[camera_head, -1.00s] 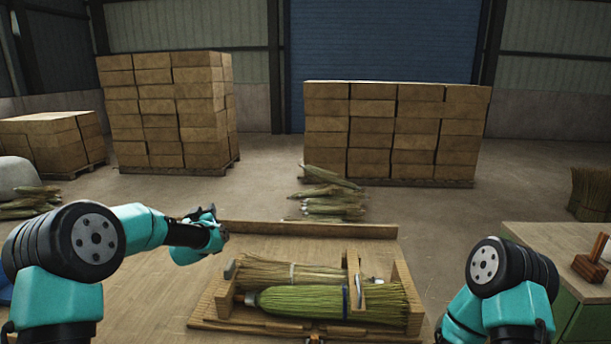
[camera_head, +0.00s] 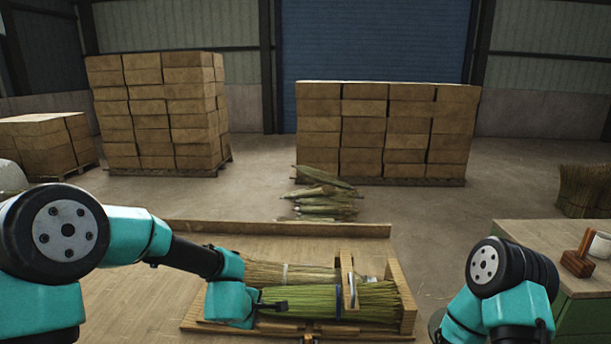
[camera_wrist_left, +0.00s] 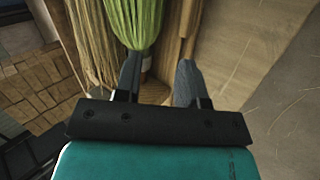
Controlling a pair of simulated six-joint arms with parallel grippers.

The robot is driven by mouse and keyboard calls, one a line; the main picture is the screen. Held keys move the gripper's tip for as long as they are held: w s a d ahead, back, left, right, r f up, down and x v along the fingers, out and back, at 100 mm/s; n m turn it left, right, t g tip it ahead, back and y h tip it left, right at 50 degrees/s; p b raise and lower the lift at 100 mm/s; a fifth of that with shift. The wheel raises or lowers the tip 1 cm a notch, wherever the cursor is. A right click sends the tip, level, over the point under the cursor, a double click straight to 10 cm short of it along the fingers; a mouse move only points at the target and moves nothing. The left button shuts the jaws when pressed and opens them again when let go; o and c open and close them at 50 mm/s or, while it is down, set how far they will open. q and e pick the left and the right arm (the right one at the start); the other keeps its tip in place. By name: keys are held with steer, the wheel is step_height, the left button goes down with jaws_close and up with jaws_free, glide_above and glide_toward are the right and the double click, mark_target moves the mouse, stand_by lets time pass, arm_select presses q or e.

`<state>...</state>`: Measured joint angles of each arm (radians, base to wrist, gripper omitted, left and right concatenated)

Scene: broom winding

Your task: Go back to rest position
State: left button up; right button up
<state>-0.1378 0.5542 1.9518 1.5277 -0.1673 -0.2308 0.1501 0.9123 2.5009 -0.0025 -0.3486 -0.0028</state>
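A green broom bundle (camera_head: 312,302) lies in a wooden cradle (camera_head: 405,285), with a dark band near its right part. A tan straw bundle (camera_head: 300,272) lies behind it. My left gripper (camera_head: 278,305) is low over the left end of the green bundle. In the left wrist view the fingers of my left gripper (camera_wrist_left: 158,80) stand apart, with the narrow end of the green bundle (camera_wrist_left: 138,28) between or just beyond them; contact cannot be told. My right arm is folded at the lower right, its gripper out of view.
A green-sided bench (camera_head: 560,260) stands at the right with a wooden mallet (camera_head: 577,258) and a white cup (camera_head: 600,246). Loose husk bundles (camera_head: 322,195) lie on the floor behind the table (camera_head: 125,290). Stacked boxes (camera_head: 385,130) stand farther back.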

arm_select(q)
steer(key=s+d+f+g+h, duration=0.1)
steer(key=s+d+f, duration=0.1)
steer(key=d, duration=0.1)
steer(key=s+d+f+g+h, duration=0.1)
steer(key=s+d+f, duration=0.2)
steer(key=s+d+f+m+g, duration=0.1)
steer(key=s+d+f, duration=0.1)
steer(key=shift+s+d+f+h, duration=0.25)
steer(key=shift+s+d+h, duration=0.05)
steer(key=shift+d+h, duration=0.1)
steer(key=s+d+f+m+g+h, duration=0.1)
steer(key=s+d+f+m+g, duration=0.2)
steer(key=s, duration=0.4)
steer(key=s+d+f+m+g+h, duration=0.1)
steer(key=s+f+g, duration=0.1)
steer(key=s+f, duration=0.4)
steer(key=s+d+f+m+g+h, duration=0.1)
steer(key=s+d+f+g, duration=0.15)
steer(key=s, duration=0.55)
steer(key=w+a+f+m+t+y, duration=0.1)
steer(key=a+f+m+t+y, duration=0.1)
steer(key=a, duration=1)
steer(key=w+a+f+m+t+y, duration=0.2)
steer(key=a+f+m, duration=0.2)
steer(key=a, duration=0.8)
steer(key=shift+w+a+f+m, duration=0.3)
steer(key=shift+a+f+m, duration=0.05)
steer(key=shift+m, duration=0.25)
